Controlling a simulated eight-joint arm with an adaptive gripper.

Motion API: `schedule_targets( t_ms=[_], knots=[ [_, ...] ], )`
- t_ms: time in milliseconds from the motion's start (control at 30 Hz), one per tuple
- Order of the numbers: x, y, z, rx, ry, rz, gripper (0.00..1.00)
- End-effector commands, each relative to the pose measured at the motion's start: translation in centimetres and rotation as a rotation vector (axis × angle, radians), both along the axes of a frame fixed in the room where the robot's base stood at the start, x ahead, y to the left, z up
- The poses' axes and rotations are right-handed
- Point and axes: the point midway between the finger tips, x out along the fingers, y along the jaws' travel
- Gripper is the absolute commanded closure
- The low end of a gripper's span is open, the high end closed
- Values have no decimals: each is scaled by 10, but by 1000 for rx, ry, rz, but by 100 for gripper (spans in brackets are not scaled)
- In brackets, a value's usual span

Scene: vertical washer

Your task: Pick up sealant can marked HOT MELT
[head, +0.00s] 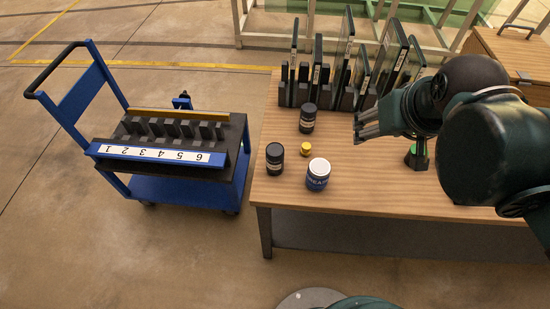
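Two black cans with pale label bands stand upright on the wooden table: one (307,119) towards the back and one (275,158) near the left edge. Their label text is too small to read, so I cannot tell which is marked HOT MELT. My gripper (360,128) is above the table, to the right of the back can and apart from both cans. Its fingers point left. Nothing shows between them, but I cannot tell whether they are open or shut.
A small yellow item (306,149) and a blue jar with a white lid (318,174) stand close to the cans. A rack (345,98) of upright panels lines the table's back. A green-and-black item (417,157) is below my arm. A blue cart (185,189) stands left.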

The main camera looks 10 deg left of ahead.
Motion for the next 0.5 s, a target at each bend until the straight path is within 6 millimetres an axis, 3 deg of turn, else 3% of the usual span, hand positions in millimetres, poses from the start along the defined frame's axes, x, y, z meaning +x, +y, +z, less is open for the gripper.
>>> schedule_targets(
  t_ms=[500],
  knots=[
    [37, 68, 14, -71, 158, 239, 47]
  ],
)
